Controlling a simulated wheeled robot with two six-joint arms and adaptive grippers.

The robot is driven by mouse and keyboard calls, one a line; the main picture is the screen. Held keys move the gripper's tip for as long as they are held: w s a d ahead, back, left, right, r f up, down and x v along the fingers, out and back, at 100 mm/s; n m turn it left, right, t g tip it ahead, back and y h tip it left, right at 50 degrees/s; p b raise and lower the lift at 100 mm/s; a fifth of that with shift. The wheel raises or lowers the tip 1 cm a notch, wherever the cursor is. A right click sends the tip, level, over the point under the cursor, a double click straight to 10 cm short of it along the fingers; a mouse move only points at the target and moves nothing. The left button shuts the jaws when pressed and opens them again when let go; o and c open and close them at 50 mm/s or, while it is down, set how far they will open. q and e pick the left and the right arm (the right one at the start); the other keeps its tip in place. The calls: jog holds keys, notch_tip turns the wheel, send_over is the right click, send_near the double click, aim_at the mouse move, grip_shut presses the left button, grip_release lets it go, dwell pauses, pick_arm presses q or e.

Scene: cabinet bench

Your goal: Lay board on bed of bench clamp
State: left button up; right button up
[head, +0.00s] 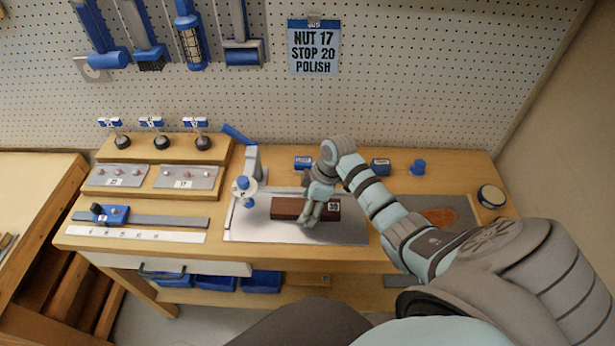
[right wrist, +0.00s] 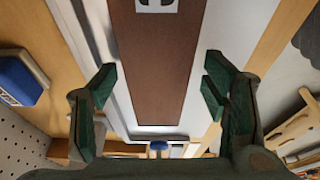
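The brown board (head: 289,208) with a white number label (head: 333,205) lies lengthwise over the pale metal bed (head: 262,230) of the bench clamp. I cannot tell whether it rests flat on the bed. The clamp's post (head: 252,164), blue lever (head: 236,134) and round head (head: 244,186) stand at the bed's left. My right gripper (head: 311,221) is over the board's middle and hides part of it. In the right wrist view its fingers (right wrist: 160,90) are open on either side of the board (right wrist: 158,65), with narrow gaps to its edges. My left gripper is out of view.
A stepped wooden rack (head: 205,150) with knobs and plates, a blue stop on a rail (head: 110,214) and a white ruler (head: 135,235) fill the bench's left. Small blue items (head: 380,166) stand behind the bed. A grey mat (head: 455,205) and a round tin (head: 491,196) are right.

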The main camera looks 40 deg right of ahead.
jog(key=p+v, duration=0.1)
jog(key=v, duration=1.1)
